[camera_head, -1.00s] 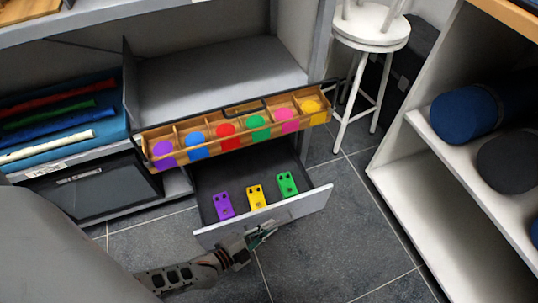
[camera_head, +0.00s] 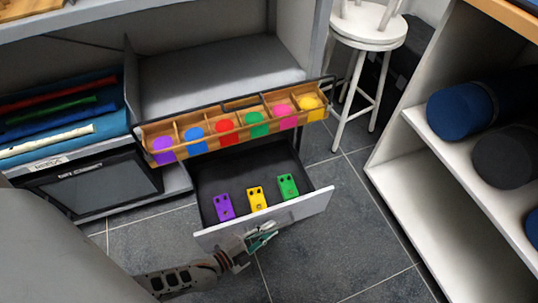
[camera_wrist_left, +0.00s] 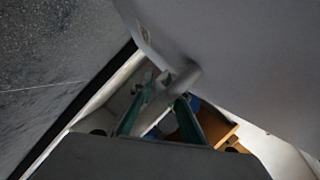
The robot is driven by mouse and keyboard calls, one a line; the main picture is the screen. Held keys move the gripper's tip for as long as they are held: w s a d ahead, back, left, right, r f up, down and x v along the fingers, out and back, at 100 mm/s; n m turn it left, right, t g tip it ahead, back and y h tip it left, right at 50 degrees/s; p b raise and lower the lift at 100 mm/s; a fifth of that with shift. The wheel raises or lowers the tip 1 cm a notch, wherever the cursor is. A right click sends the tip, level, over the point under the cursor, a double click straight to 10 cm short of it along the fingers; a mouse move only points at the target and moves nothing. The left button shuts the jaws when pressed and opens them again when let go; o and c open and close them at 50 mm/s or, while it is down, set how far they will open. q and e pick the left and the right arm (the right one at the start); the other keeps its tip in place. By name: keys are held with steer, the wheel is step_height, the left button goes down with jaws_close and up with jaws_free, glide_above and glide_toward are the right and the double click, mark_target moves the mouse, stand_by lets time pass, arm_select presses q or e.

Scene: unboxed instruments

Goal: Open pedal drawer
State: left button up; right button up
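The pedal drawer (camera_head: 214,238) is the low drawer with a light front. It is pulled out, and a purple pedal (camera_head: 224,207), a yellow pedal (camera_head: 257,198) and a green pedal (camera_head: 288,187) show inside it. My left gripper (camera_head: 264,236) is at the outside of the drawer front, near its middle. In the left wrist view its green fingers (camera_wrist_left: 168,112) stand apart, with a grey bar, apparently the handle (camera_wrist_left: 180,82), by their tips. Whether they touch it cannot be told. My right gripper is not in view.
A wooden compartment tray (camera_head: 235,142) with coloured round items is pulled out above the drawer. A white stool (camera_head: 367,30) stands behind at right. A white shelf (camera_head: 420,190) with dark rolls stands at right. The tiled floor (camera_head: 340,250) in front is clear.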

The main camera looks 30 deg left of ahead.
arm_select(q)
steer(key=shift+w+r, duration=0.1)
steer(key=shift+r, duration=0.05)
steer(key=shift+r, duration=4.9)
